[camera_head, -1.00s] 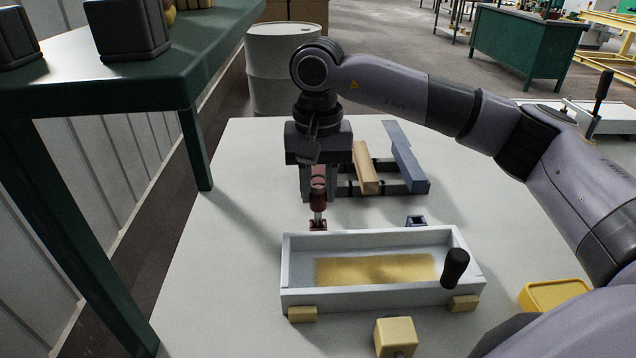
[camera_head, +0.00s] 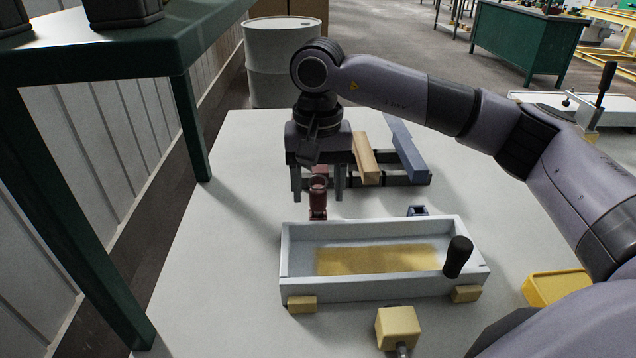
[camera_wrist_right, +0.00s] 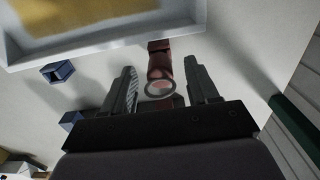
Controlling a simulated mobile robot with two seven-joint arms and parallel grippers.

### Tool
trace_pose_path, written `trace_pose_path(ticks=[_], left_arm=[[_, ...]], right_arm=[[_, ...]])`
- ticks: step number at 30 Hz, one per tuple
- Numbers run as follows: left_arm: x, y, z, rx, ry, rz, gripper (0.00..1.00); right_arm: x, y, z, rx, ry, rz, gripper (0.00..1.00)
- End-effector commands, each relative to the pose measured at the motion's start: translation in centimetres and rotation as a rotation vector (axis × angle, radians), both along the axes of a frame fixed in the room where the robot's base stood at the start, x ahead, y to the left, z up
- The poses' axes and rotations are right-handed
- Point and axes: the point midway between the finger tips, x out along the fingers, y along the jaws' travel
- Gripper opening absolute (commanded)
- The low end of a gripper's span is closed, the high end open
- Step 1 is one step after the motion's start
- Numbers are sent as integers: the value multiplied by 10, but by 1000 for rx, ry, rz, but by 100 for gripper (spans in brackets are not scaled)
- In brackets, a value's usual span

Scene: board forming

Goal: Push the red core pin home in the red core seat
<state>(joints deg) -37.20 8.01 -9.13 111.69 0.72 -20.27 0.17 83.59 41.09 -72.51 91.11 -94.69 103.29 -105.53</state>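The dark red core pin (camera_head: 318,188) stands upright behind the left end of the white tray. Its lower end meets the small red core seat (camera_head: 318,214), and no bare metal shank shows between them. My right gripper (camera_head: 318,196) is pointing down with its two fingers spread, one on each side of the pin, with gaps. The right wrist view shows the pin (camera_wrist_right: 160,72) between the open fingers (camera_wrist_right: 160,80), with a pale ring at its near end. The seat is partly hidden by the pin there. My left gripper is not in view.
A white-walled tray (camera_head: 283,262) with yellow fill and a black handle (camera_head: 458,256) stands in front. A blue seat (camera_head: 417,210) sits behind it. A dark rack (camera_head: 420,180) with wooden and blue bars is behind right. A green table (camera_head: 190,60) stands left.

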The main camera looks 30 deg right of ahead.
Motion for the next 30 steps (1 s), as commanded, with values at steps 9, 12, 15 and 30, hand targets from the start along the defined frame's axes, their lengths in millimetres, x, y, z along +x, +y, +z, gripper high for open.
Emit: trace_pose_path(ticks=[9,12,15,30], left_arm=[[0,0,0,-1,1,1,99],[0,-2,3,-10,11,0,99],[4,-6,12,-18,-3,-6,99],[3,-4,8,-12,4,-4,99]], right_arm=[[0,0,0,0,0,0,60],[0,0,0,0,0,0,60],[1,0,19,1,-5,-1,60],[0,0,72,0,0,0,60]])
